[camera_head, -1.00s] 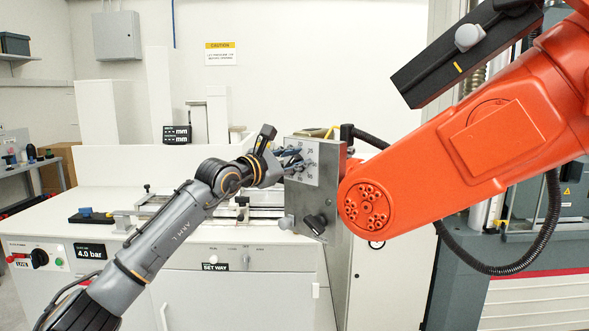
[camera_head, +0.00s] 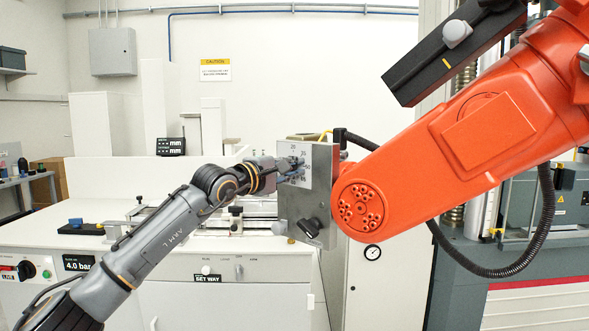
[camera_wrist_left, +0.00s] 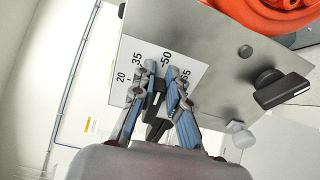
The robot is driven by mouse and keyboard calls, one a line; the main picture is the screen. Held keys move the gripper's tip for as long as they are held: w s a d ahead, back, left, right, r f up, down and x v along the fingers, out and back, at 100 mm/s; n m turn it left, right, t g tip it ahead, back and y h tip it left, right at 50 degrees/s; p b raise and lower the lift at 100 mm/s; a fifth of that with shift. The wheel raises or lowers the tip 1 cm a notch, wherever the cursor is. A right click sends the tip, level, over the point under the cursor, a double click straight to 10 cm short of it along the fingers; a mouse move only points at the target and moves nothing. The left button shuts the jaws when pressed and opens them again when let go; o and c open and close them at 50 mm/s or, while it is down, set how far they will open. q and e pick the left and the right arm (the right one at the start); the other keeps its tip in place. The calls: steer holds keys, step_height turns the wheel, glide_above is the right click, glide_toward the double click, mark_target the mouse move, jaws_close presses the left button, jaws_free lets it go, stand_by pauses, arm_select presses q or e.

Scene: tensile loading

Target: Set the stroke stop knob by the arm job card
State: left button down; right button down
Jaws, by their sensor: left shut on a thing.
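The stroke stop knob (camera_wrist_left: 156,112) is a dark piece between my left fingers, in front of a white dial (camera_wrist_left: 135,66) marked 20, 35, 50 and 65. The knob's pointer direction is hidden by the fingers. My left gripper (camera_head: 291,168) is shut on the knob, and its blue-grey fingers also show in the left wrist view (camera_wrist_left: 166,92). The dial sits on a grey metal plate (camera_head: 326,190) at the joint of an orange arm (camera_head: 480,150). My right gripper is not in view. I cannot make out an arm job card.
A second black knob (camera_head: 310,227) is on the plate below the dial, and also shows in the left wrist view (camera_wrist_left: 281,88). A white bench (camera_head: 235,290) with a slide fixture stands behind my left arm. A black hose (camera_head: 500,270) hangs under the orange arm.

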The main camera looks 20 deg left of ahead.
arm_select(q)
steer(key=shift+a+r+m, duration=0.1)
steer(key=shift+a+m, duration=0.2)
steer(key=shift+a, duration=0.15)
steer(key=c, duration=1.3)
jaws_free()
steer(key=shift+w, duration=0.1)
steer(key=shift+w+a+f, duration=0.1)
steer(key=shift+a+f, duration=0.1)
steer(key=shift+a, duration=0.1)
steer(key=v, duration=1.2)
